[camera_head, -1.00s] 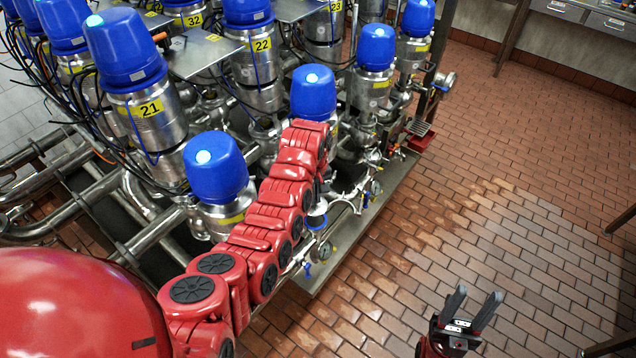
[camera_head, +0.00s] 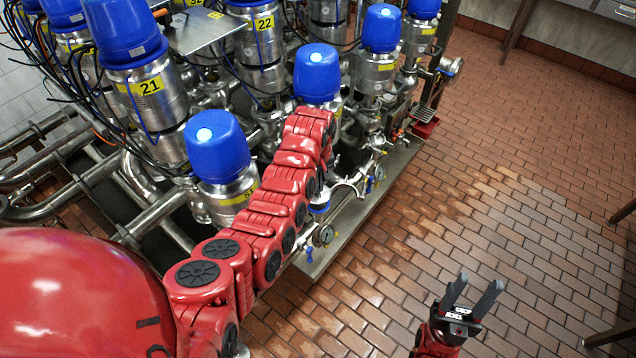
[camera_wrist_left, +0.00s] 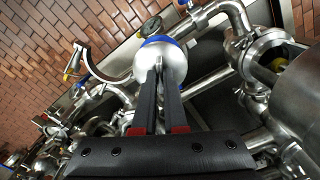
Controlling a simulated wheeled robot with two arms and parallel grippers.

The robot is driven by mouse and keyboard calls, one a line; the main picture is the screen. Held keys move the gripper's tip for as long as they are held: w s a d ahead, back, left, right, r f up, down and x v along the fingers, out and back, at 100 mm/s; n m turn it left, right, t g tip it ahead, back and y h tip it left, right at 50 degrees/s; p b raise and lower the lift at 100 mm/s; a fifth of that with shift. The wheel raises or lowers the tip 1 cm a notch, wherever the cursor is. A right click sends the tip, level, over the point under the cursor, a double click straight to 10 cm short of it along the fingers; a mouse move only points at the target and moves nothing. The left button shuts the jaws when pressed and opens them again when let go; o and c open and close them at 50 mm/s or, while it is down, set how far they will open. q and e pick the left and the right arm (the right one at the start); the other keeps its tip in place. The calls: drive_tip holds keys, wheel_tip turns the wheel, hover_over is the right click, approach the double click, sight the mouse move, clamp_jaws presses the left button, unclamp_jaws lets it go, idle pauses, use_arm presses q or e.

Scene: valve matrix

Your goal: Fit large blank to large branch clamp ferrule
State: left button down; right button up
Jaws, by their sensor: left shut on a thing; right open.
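The large blank (camera_wrist_left: 168,66) is a round, shiny silver piece with a blue rim, straight ahead in the left wrist view. My left gripper (camera_wrist_left: 158,72) is shut on it. In the head view, the blank (camera_head: 318,208) shows as a small pale and blue disc beside my left arm's end; the red arm hides that gripper's fingers. An open, curved metal clamp (camera_wrist_left: 92,66) is left of the blank in the wrist view, apart from it. I cannot make out the ferrule's face clearly. My right gripper (camera_head: 478,291) is open and empty over the floor.
Blue-capped steel valves (camera_head: 218,150) stand in rows left of and behind my left arm. A pressure gauge (camera_head: 323,235) and pipes line the skid's front edge (camera_head: 350,235).

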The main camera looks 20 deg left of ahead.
sight(318, 194)
use_arm(q)
drive_tip(key=shift+f+b, duration=1.45)
drive_tip(key=shift+f, duration=0.85)
drive_tip(key=c, duration=0.9)
unclamp_jaws()
